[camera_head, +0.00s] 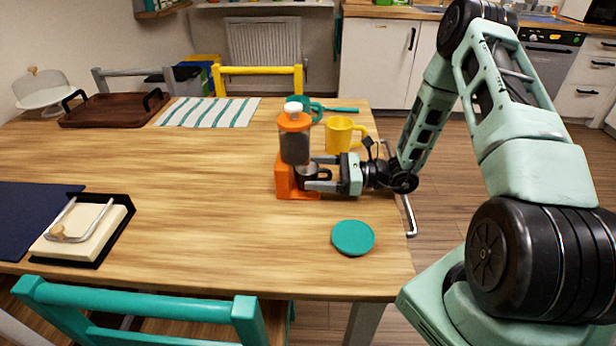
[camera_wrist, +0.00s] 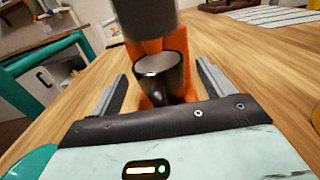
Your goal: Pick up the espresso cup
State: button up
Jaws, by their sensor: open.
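The espresso cup (camera_wrist: 164,80) is small, dark and glossy, and stands upright on the orange coffee machine under its dark body. In the head view the cup (camera_head: 306,173) shows between the fingers, partly hidden by them. My gripper (camera_head: 312,173) reaches in from the right at the machine's base. In the wrist view my gripper (camera_wrist: 162,82) is open, with one finger on each side of the cup and a gap to each. The orange machine (camera_head: 284,178) has a dark container and a white knob on top.
A teal coaster (camera_head: 352,237) lies in front. A napkin holder (camera_head: 85,228) and a brown tray (camera_head: 113,109) are on the left. The table's middle left is clear.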

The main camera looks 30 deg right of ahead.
jog(key=shift+c, duration=0.2)
jog(key=c, duration=1.1)
jog(key=shift+o, duration=0.2)
jog(key=shift+r+p, duration=0.35)
